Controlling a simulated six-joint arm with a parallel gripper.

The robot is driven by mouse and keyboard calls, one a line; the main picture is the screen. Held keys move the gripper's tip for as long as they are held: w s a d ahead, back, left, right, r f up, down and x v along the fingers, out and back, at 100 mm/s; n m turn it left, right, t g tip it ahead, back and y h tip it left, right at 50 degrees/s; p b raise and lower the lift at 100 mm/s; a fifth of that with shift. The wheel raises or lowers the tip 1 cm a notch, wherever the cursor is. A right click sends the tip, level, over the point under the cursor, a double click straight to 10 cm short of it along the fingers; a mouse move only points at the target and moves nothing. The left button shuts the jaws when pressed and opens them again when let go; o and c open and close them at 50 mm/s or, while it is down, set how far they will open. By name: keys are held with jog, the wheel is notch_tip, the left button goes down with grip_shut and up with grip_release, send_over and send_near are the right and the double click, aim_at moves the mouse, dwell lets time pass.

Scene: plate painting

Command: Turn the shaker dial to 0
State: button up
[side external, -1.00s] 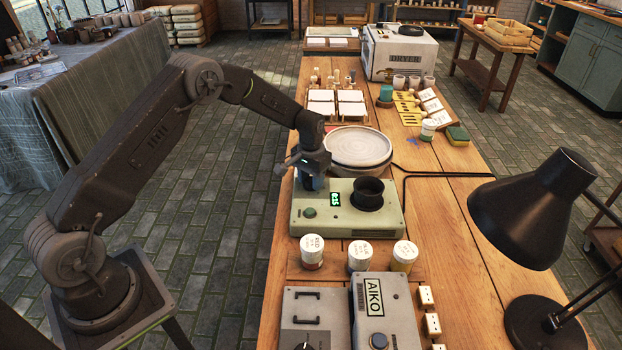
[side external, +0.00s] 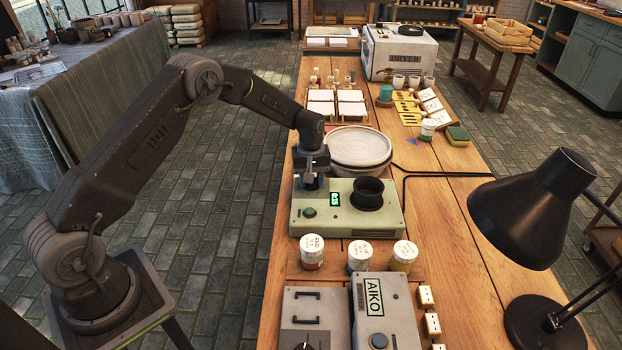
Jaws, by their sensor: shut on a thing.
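The shaker (side external: 380,222) is a pale green box on the wooden bench, with a black round cup holder (side external: 367,193) on top, a green button (side external: 309,212) and a small lit green display (side external: 335,199). The display's digits are too small to read surely. My gripper (side external: 311,184) points down over the shaker's back left corner and is shut on the dial there. The dial itself is hidden by the fingers.
A stack of pale plates (side external: 359,147) stands just behind the shaker. Three lidded jars (side external: 359,256) stand in front of it. A grey AIKO box (side external: 385,315) is nearer, and a black lamp (side external: 532,205) stands at right. A black cable (side external: 440,175) runs across the bench.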

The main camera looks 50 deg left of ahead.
jog(key=shift+n, duration=0.3)
jog(key=o, duration=0.9)
notch_tip(320, 180, up, 14)
jog(key=shift+f, duration=0.1)
dwell(0.3)
jog(key=s+d+r+m+t, duration=0.1)
jog(key=s+d+r+m, duration=0.2)
jog(key=s+r, duration=0.45)
jog(key=s+d+r+m+t, duration=0.2)
jog(key=s+d+r, duration=0.1)
jog(key=s+r, duration=0.45)
jog(key=s+d+m+t, duration=0.1)
jog(key=s+m, duration=0.1)
jog(key=s, duration=0.4)
jog(key=s+d+m, duration=0.2)
jog(key=s, duration=0.4)
jog(key=s+d+m+t, duration=0.1)
jog(key=s+m, duration=0.1)
jog(key=s, duration=0.4)
jog(key=shift+s+d+f+t, duration=0.15)
jog(key=shift+s+f+t, duration=0.15)
jog(key=shift+s+f, duration=0.1)
